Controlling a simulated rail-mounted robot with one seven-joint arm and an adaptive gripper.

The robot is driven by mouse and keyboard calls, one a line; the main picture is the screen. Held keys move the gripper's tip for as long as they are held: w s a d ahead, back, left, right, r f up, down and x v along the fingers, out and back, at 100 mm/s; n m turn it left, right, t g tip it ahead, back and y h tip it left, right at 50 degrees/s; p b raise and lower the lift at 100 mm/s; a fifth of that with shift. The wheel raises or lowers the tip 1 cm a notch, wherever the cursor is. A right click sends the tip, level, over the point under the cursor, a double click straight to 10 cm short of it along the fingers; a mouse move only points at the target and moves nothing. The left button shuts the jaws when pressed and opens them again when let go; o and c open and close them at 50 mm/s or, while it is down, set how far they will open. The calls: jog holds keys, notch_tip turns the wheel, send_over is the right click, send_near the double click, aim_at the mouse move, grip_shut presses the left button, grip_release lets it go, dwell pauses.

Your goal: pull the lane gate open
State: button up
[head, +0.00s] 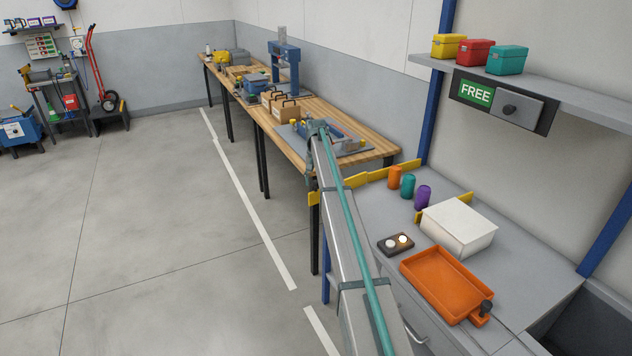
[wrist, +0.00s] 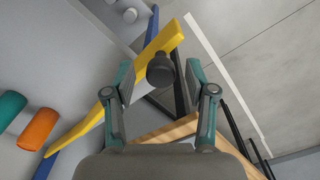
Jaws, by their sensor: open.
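The lane gate appears to be the yellow bar (wrist: 165,40) with a dark round knob (wrist: 160,70), running diagonally across the wrist view. In the head view, yellow bar (head: 378,176) shows along the far edge of the grey counter, partly hidden by my arm. My gripper (wrist: 159,76) is open and empty in the wrist view. Its two fingers stand on either side of the knob in the picture, with gaps showing. I cannot tell whether the knob is at fingertip depth.
Orange (head: 394,177) and purple (head: 422,197) cylinders stand near the yellow bar. A white box (head: 459,228) and an orange tray (head: 445,285) are on the counter. A wooden bench (head: 365,137) lies beyond.

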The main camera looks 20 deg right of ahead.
jog(key=shift+r, duration=0.1)
notch_tip(320, 180, up, 12)
dwell(0.5)
dwell(0.4)
jog(key=s+a+f+n, duration=0.1)
jog(key=s+a+f, duration=0.3)
jog(key=s+f, duration=0.8)
jog(key=s+a+f+n+g, duration=0.15)
jog(key=s+a+f, duration=0.25)
jog(key=s+f, duration=0.8)
jog(key=s+a+f+n+t, duration=0.15)
jog(key=s+a+f, duration=0.35)
jog(key=s+f, duration=0.75)
jog(key=s+a+f+g, duration=0.2)
jog(key=s+f, duration=0.3)
jog(key=s, duration=0.9)
jog(key=s+a+f+n+g, duration=0.1)
jog(key=s+f, duration=0.4)
jog(key=s, duration=1)
jog(key=s+a+f+n+g, duration=0.1)
jog(key=s+a+f+g, duration=0.2)
jog(key=s, duration=1.1)
notch_tip(320, 180, down, 3)
jog(key=shift+s+a+f+g, duration=0.15)
jog(key=shift+a+g, duration=0.25)
jog(key=shift+a, duration=0.7)
